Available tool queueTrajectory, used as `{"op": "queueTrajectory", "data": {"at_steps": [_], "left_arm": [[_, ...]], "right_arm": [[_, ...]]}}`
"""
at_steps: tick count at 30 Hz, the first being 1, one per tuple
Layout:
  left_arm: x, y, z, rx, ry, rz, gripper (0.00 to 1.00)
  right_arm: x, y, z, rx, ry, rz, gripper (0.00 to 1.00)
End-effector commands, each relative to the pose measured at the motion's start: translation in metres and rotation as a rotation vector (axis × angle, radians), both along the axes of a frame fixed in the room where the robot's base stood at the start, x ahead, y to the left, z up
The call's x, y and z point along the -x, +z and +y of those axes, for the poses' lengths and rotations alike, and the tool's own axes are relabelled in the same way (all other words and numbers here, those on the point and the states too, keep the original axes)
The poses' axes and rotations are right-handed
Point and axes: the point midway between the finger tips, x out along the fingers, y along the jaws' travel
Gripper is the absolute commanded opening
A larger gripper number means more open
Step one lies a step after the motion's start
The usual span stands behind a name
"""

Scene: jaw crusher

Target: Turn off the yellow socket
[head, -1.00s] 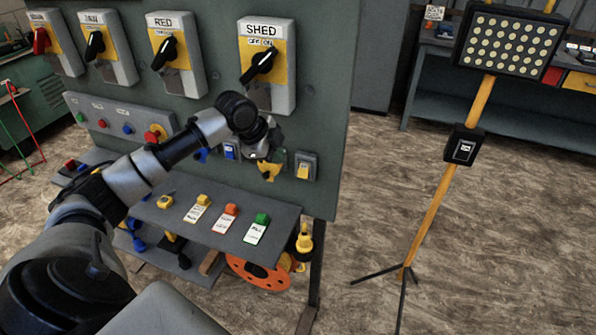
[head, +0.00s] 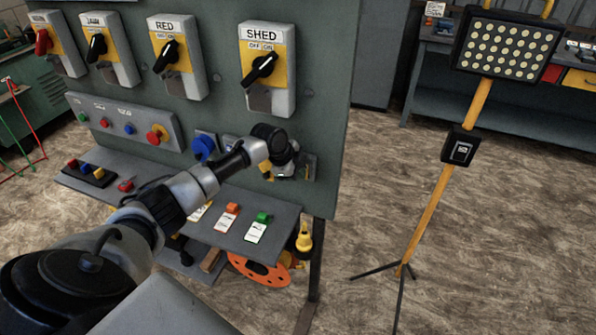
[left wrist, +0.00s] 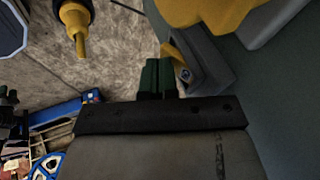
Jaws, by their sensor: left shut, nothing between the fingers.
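My left gripper shows at the end of my left arm in the head view (head: 286,172), against the lower right of the grey-green panel. In the left wrist view its two dark green fingers (left wrist: 158,78) are together with nothing between them. Just right of the fingertips is a small grey switch box (left wrist: 204,62) with a yellow rocker (left wrist: 172,54); I cannot tell whether they touch. The yellow socket (left wrist: 215,8) fills the top of that view. In the head view the arm hides most of the socket, and only an edge of the switch box (head: 312,168) shows. My right gripper is out of view.
Rotary switches, including SHED (head: 267,68) and RED (head: 178,55), sit above on the panel. A blue socket (head: 204,146) is left of the gripper. A shelf (head: 272,226) with tagged blocks juts out below. A lamp stand (head: 440,210) stands right; floor between is clear.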

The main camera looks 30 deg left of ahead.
Motion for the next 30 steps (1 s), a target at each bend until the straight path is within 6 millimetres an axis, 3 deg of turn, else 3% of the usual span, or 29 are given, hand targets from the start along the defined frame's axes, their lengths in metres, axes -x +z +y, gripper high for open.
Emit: {"op": "queueTrajectory", "data": {"at_steps": [8,13,30], "left_arm": [[0.0,0.0,0.0,0.0,0.0,-0.001,0.0],[-0.003,-0.006,0.001,-0.016,0.0,-0.066,0.0],[-0.004,0.013,0.001,-0.014,0.001,-0.061,0.0]], "right_arm": [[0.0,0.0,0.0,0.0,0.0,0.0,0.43],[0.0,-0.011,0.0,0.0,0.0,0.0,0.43],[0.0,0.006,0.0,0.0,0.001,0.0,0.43]]}}
